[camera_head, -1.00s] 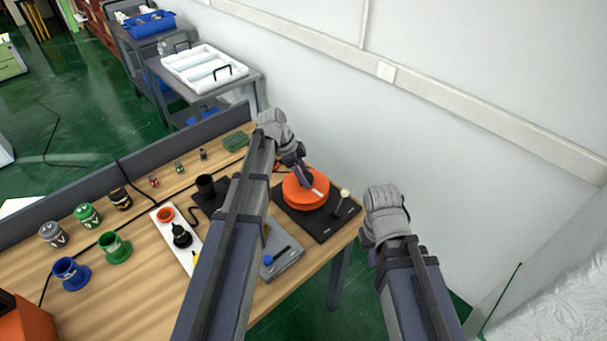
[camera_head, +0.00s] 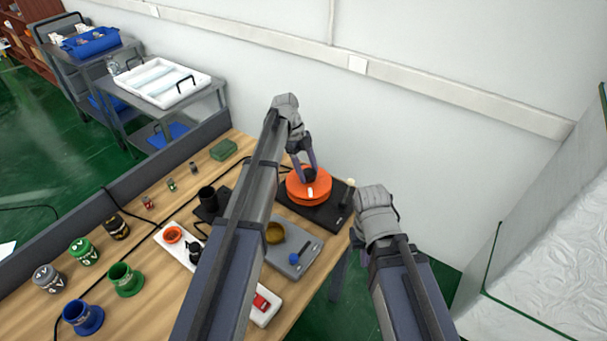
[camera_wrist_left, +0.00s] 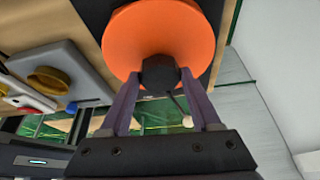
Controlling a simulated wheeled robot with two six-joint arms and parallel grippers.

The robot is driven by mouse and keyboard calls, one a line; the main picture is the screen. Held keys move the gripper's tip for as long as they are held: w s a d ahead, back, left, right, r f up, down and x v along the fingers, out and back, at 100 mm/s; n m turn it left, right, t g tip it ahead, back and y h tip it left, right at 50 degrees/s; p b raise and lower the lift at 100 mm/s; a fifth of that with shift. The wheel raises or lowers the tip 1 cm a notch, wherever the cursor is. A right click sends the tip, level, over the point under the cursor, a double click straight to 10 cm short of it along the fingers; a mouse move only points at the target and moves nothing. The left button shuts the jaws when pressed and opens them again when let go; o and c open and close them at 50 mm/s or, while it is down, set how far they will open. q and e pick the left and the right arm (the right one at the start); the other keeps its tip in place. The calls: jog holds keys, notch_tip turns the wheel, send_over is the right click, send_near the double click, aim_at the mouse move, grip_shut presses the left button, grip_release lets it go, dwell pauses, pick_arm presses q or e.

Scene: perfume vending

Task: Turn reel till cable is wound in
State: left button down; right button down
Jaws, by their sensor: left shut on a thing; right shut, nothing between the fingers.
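An orange reel (camera_head: 309,192) lies flat on a black base (camera_head: 335,213) at the table's far right end. It also shows from close up in the left wrist view (camera_wrist_left: 130,35). My left gripper (camera_head: 308,174) reaches down over it, shut on the reel's black knob (camera_wrist_left: 160,73), which sits between the two fingers. A white mark shows on the reel. My right gripper (camera_head: 376,215) is near the table's right corner, apart from the reel. It is shut and empty, its fingers largely hidden. I cannot tell how much cable is out.
A grey scale (camera_head: 298,262) with a brown dish (camera_head: 275,233) stands in front of the base. A pale-knobbed lever (camera_head: 347,192) rises from the base. Several cups and jars stand at left. A wall is behind; a glass-edged case (camera_head: 540,260) is at right.

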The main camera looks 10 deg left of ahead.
pick_arm(q)
jog(key=shift+m, duration=0.5)
jog(key=shift+w+m+g+y, duration=0.1)
jog(key=shift+m+g+y, duration=0.3)
jog(key=shift+m, duration=0.6)
jog(key=m+g+y, duration=0.1)
jog(key=m, duration=0.2)
jog(key=shift+d, duration=0.1)
jog(key=shift+d+m+y, duration=0.1)
jog(key=shift+m+y, duration=0.5)
jog(key=shift+m, duration=1.3)
pick_arm(e)
jog(key=shift+s+a, duration=0.15)
jog(key=shift+a, duration=0.15)
pick_arm(q)
jog(key=shift+g, duration=0.3)
jog(key=shift+c, duration=0.5)
grip_release()
